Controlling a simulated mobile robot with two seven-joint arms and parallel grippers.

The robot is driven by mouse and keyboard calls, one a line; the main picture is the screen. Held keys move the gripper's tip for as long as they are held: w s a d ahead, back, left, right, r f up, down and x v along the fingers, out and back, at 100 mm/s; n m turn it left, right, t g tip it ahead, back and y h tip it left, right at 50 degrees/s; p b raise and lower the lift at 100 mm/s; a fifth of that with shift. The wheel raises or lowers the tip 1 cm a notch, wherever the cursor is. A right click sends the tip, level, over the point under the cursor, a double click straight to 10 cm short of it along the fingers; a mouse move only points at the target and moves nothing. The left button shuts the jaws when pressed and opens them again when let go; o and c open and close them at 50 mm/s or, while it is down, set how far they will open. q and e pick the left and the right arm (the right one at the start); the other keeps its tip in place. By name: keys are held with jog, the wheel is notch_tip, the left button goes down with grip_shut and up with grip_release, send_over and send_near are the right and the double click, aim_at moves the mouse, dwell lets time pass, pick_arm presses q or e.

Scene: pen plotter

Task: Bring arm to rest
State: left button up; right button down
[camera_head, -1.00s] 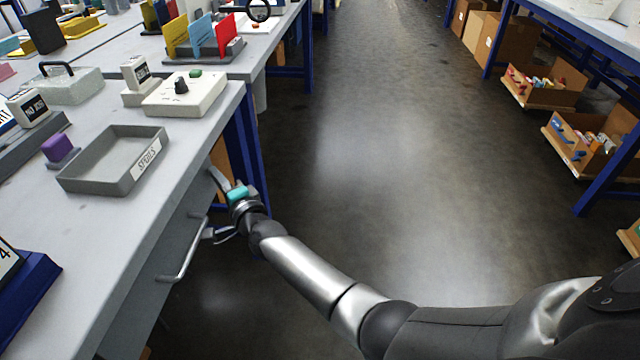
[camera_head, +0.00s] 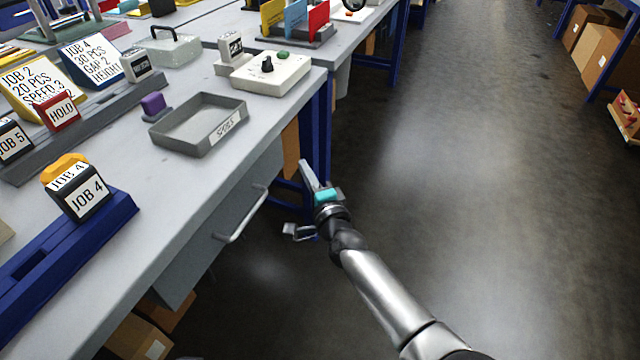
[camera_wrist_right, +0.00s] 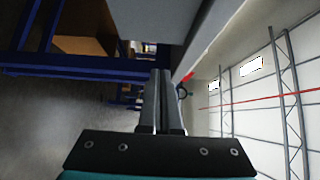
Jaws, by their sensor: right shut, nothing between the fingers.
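My right arm comes in from the lower right in the head view. My right gripper (camera_head: 306,170) hangs beside the bench's front edge, over the aisle floor, just right of the drawer (camera_head: 228,210) and its bar handle (camera_head: 243,218). It looks apart from both. In the right wrist view the two fingers (camera_wrist_right: 161,76) lie side by side, shut with nothing between them. My left arm and gripper are not in view.
The grey bench (camera_head: 170,190) carries a grey tray (camera_head: 196,128), a white control box (camera_head: 271,72) and a blue holder with JOB 4 blocks (camera_head: 75,235). Blue bench legs (camera_head: 318,130) stand close behind the gripper. The aisle floor (camera_head: 480,190) to the right is clear.

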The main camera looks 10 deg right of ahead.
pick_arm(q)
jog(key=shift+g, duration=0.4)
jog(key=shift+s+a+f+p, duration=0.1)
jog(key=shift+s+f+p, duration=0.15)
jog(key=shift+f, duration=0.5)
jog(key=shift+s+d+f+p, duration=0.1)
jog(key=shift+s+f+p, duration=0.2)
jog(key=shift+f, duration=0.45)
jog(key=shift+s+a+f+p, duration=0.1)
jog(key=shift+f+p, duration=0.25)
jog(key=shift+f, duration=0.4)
pick_arm(e)
jog(key=shift+s+d, duration=0.2)
jog(key=shift+s, duration=0.75)
jog(key=shift+s+d, duration=0.15)
jog(key=shift+s, duration=0.8)
jog(key=shift+s+d, duration=0.2)
jog(key=shift+s, duration=0.75)
jog(key=shift+s+f, duration=0.1)
